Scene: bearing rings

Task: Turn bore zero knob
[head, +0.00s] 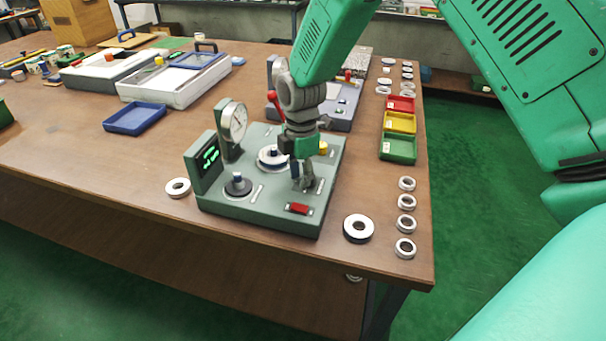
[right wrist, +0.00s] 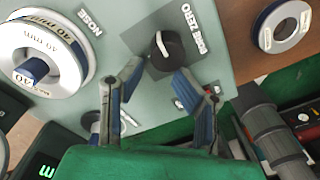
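The bore zero knob (right wrist: 167,47) is a black round knob with a pale pointer line on the grey-green gauge panel, beside a "BORE ZERO" label (right wrist: 194,27) in the right wrist view. My right gripper (right wrist: 159,72) is open, its two fingers apart at either side of the knob's near edge. I cannot tell whether they touch it. In the head view my right gripper (head: 304,185) is low over the right part of the gauge station (head: 262,213), and I cannot make out the knob there. My left gripper is not in view.
The station carries a dial gauge (head: 233,120), a green-lit display (head: 208,156), a ring on a blue post (head: 238,185) and a red switch (head: 298,208). A loose ring (head: 358,216) lies right of it. Colored bins (head: 398,149) stand further back, near the table's right edge.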

